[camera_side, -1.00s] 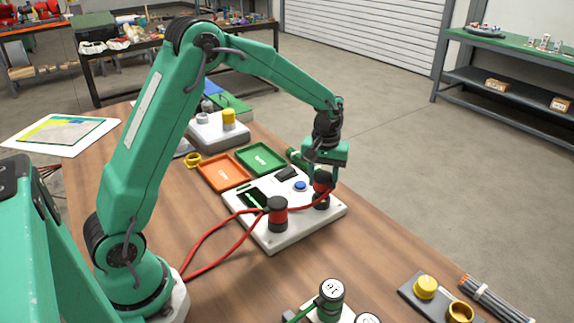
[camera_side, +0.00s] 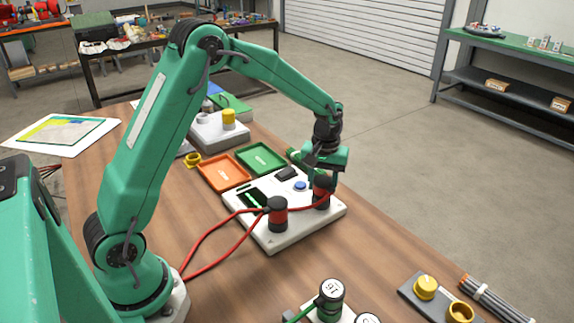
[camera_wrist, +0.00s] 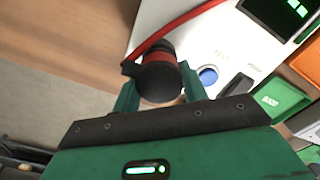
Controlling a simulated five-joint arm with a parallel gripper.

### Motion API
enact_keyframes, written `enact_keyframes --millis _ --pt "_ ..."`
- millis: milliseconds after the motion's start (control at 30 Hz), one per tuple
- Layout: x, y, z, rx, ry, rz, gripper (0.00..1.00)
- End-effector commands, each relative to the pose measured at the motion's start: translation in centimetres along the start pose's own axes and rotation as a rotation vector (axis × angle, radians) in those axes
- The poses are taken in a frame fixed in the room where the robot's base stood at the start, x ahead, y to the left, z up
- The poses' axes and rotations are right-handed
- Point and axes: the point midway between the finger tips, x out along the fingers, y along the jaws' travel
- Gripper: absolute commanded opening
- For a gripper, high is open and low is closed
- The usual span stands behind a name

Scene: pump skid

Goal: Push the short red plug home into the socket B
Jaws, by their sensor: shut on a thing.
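A short red plug with a black top (camera_side: 322,192) stands upright on the right part of the white panel box (camera_side: 266,243). Its red lead runs left from it. My gripper (camera_side: 322,178) is shut on this plug from above. In the wrist view, the plug (camera_wrist: 158,78) sits between my two fingers (camera_wrist: 160,92). The socket under it is hidden by the plug, so its letter and any gap cannot be seen. A second red and black plug (camera_side: 277,214) stands apart on the near side of the box.
The box also has a blue button (camera_side: 300,186), a dark switch (camera_side: 287,173) and a screen (camera_side: 250,196). An orange tray (camera_side: 223,173) and a green tray (camera_side: 260,160) lie behind it. Red leads loop across the bench on the left.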

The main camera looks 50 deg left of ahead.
Motion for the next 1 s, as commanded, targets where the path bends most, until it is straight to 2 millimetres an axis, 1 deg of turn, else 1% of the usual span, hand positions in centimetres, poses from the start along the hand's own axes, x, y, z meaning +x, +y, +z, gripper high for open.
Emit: enact_keyframes --millis 1000 --pt "1.4 0.0 0.0 0.0 0.0 0.0 0.15"
